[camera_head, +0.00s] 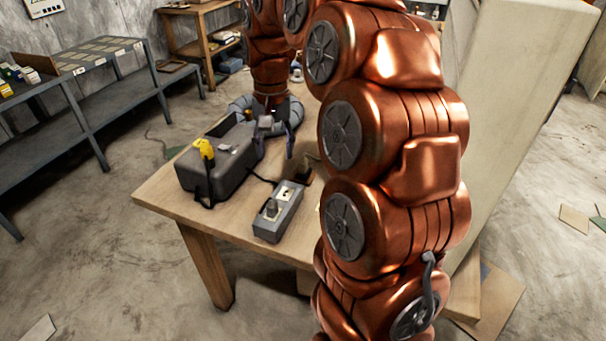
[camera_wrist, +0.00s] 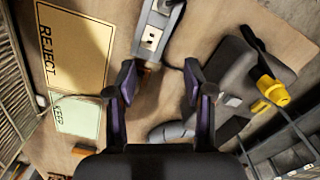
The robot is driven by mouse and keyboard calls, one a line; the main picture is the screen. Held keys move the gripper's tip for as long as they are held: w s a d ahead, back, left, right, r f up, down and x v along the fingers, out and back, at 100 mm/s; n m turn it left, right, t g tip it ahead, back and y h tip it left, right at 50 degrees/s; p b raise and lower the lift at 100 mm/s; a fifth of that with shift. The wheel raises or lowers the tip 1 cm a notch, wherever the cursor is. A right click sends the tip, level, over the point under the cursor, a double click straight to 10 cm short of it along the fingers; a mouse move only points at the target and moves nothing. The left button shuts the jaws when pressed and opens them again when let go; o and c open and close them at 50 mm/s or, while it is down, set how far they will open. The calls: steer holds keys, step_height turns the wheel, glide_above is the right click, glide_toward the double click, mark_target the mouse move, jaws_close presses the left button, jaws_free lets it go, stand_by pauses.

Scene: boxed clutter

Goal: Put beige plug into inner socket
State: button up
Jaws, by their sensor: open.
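A grey power strip (camera_head: 264,227) lies on the wooden table with a grey socket (camera_head: 271,210) and a white socket (camera_head: 286,192). The strip also shows at the top of the wrist view (camera_wrist: 146,50). A small tan-brown block (camera_head: 305,180) stands just past the strip's far end and appears near my left fingertip in the wrist view (camera_wrist: 148,77). It may be the beige plug, but shadow hides its exact colour. My gripper (camera_head: 275,147) is open and empty above the table, with the strip's end ahead of its fingers in the wrist view (camera_wrist: 160,77).
A REJECT board (camera_wrist: 85,30) and a pale green KEEP card (camera_wrist: 88,118) lie on the table. My copper arm hides the table's right side in the head view.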

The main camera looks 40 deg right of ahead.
mark_target(304, 157)
steer(key=w+d+f+m+b, duration=0.1)
steer(key=w+d+f, duration=0.1)
steer(key=d, duration=0.2)
steer(key=w+d+f+m+b, duration=0.2)
steer(key=d, duration=0.2)
steer(key=w+d+f+m+b, duration=0.1)
steer(key=w+d+f, duration=0.1)
steer(key=d, duration=0.2)
steer(key=shift+w+d+f+m+b, duration=0.15)
steer(key=shift+w+d+m+b, duration=0.15)
steer(key=shift+d+b, duration=0.1)
steer(key=shift+d+f, duration=0.1)
steer(key=shift+f, duration=0.7)
steer(key=shift+s+a+f, duration=0.15)
steer(key=shift+f, duration=1.4)
steer(key=shift+s+a+f, duration=0.15)
steer(key=shift+f, duration=1.35)
steer(key=shift+c, duration=0.3)
jaws_close()
